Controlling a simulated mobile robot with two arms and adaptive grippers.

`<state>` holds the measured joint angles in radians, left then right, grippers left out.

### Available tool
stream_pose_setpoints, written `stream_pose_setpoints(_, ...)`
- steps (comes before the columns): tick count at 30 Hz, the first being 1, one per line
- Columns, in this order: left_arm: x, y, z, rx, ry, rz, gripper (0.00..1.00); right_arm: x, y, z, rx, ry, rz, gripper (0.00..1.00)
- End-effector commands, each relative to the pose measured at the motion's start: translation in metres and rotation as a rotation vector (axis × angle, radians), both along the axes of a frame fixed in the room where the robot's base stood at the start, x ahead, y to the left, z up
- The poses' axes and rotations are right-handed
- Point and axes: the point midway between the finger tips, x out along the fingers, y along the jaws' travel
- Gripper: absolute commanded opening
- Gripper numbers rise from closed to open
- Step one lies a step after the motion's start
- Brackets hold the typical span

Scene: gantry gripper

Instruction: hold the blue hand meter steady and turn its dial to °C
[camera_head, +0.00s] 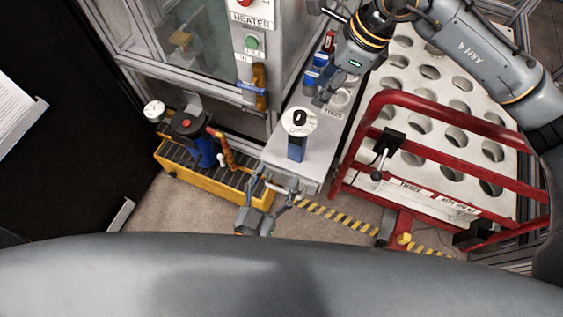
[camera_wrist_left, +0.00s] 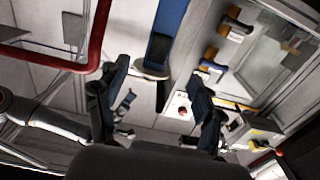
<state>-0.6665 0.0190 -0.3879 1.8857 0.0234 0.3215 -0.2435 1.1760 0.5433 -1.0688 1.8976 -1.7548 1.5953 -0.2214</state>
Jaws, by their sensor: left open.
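The blue hand meter (camera_head: 297,150) stands on the grey bench top, with a round white dial face (camera_head: 299,120) and a black knob (camera_head: 299,117) at its upper end. The dial marks are too small to read. My left gripper (camera_head: 280,187) is open and empty, below the meter at the bench's front edge. In the left wrist view its two fingers (camera_wrist_left: 157,100) are spread, and the blue meter body (camera_wrist_left: 160,50) shows beyond them, apart from them. My right gripper (camera_head: 318,96) points down above the bench, up and right of the meter; its finger opening is unclear.
Blue bottles (camera_head: 313,76) stand further back on the bench near my right gripper. A red-railed cart (camera_head: 345,160) with a holed white top is to the right. A yellow tray (camera_head: 210,180) with a blue pump (camera_head: 203,152) is on the left. The heater cabinet (camera_head: 255,75) stands behind.

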Motion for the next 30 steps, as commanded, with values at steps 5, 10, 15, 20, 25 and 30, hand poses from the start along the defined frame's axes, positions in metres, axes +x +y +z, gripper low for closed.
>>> stream_pose_setpoints(5,0.024,-0.007,0.002,-0.001,-0.006,0.001,0.68,0.0,0.0,0.0,0.0,0.0,0.0,0.38)
stream_pose_setpoints(10,0.056,-0.018,0.002,-0.001,-0.006,0.001,0.68,0.0,0.0,0.0,0.0,0.0,0.0,0.38)
stream_pose_setpoints(15,0.088,-0.028,0.001,0.0,-0.004,0.001,0.68,0.0,0.0,0.0,0.0,0.0,0.0,0.38)
stream_pose_setpoints(20,0.111,-0.035,0.001,0.0,-0.002,0.001,0.68,0.0,0.0,0.0,0.0,0.0,0.0,0.38)
stream_pose_setpoints(25,0.124,-0.04,0.0,0.001,0.0,0.0,0.68,0.0,0.0,0.0,0.0,0.0,0.0,0.38)
stream_pose_setpoints(30,0.128,-0.041,0.0,0.001,0.001,0.0,0.68,0.0,0.0,0.0,0.0,0.0,0.0,0.38)
